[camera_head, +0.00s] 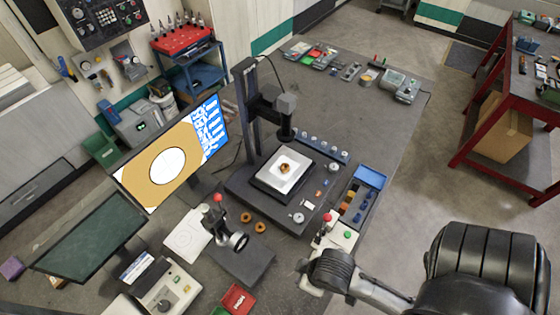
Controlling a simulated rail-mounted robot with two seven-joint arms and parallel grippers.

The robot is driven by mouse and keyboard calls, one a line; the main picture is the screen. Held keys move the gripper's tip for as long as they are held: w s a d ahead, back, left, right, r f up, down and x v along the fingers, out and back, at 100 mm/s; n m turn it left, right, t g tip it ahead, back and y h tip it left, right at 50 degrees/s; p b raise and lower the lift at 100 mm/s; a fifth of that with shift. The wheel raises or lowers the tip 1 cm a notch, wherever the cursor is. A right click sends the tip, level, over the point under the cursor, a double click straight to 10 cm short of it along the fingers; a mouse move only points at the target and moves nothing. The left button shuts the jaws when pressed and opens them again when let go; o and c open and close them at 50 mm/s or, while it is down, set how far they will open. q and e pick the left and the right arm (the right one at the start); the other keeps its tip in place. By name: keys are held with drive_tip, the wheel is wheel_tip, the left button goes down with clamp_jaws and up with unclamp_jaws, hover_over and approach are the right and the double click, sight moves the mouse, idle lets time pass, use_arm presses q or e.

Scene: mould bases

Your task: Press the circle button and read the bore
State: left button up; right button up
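An orange ring (285,168) lies on the lit white stage of the measuring machine (265,120), below its lens. The monitor (150,190) shows a magnified orange ring with a round white bore and a blue and white panel at its right; no number is legible. A pale control box (340,236) with a red knob and a green button stands at the machine's front right; I cannot tell which button is the circle button. My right arm comes in from the lower right, and its hand (315,277) is just in front of this box. Its fingertips are unclear. My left gripper is not in view.
Two loose orange rings (253,222) lie by a small stand with a red-knobbed lever (218,198). A blue parts tray (361,195) stands right of the machine. A dark screen (90,237) and another control box (165,290) are at lower left. The bench's right side is fairly clear.

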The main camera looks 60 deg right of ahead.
clamp_jaws()
drive_tip(key=shift+w, duration=0.1)
idle(1.2)
